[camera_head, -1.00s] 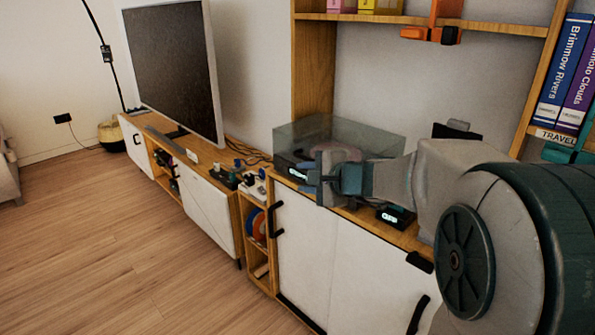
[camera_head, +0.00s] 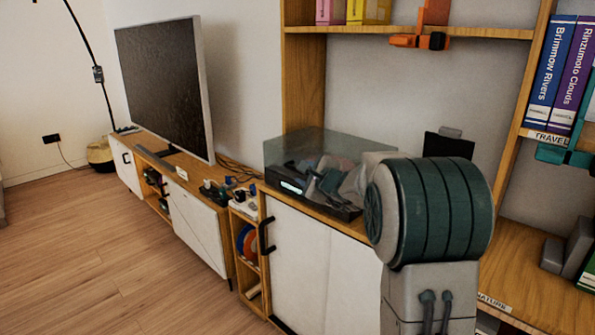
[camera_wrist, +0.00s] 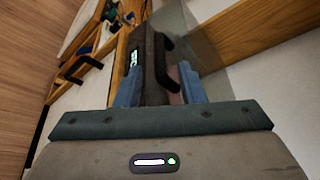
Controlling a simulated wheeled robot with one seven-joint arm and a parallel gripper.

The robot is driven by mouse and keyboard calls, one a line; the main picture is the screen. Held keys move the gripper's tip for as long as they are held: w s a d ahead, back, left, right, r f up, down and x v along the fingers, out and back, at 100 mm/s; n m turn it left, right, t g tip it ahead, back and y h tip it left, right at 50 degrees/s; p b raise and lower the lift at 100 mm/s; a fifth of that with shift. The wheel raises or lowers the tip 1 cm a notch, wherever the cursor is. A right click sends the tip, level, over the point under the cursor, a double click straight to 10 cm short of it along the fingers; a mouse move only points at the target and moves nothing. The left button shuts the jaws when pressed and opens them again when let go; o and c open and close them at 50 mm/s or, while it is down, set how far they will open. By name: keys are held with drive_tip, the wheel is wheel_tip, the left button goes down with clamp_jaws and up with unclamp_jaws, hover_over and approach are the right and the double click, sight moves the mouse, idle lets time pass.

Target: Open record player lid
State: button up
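The record player (camera_head: 288,187) is a dark box with a small lit display, on the wooden cabinet at the wall. Its clear lid (camera_head: 300,145) forms a glassy box above it; whether it is slightly raised I cannot tell. My gripper (camera_head: 316,184) is at the player's front, partly blurred into the dark body and glass. In the wrist view, my gripper (camera_wrist: 160,72) has its two blue fingers apart, with the dark player body (camera_wrist: 150,85) and a black handle-like bar (camera_wrist: 166,60) showing between them. Contact with the lid is unclear.
A television (camera_head: 165,90) and small items stand on the low cabinet to the left. A shelf (camera_head: 410,30) with an orange object hangs above. A dark panel (camera_head: 448,145) stands behind my arm. Binders (camera_head: 560,75) fill the right shelf. The floor at left is clear.

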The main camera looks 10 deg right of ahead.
drive_tip(key=shift+x, duration=2.7)
clamp_jaws()
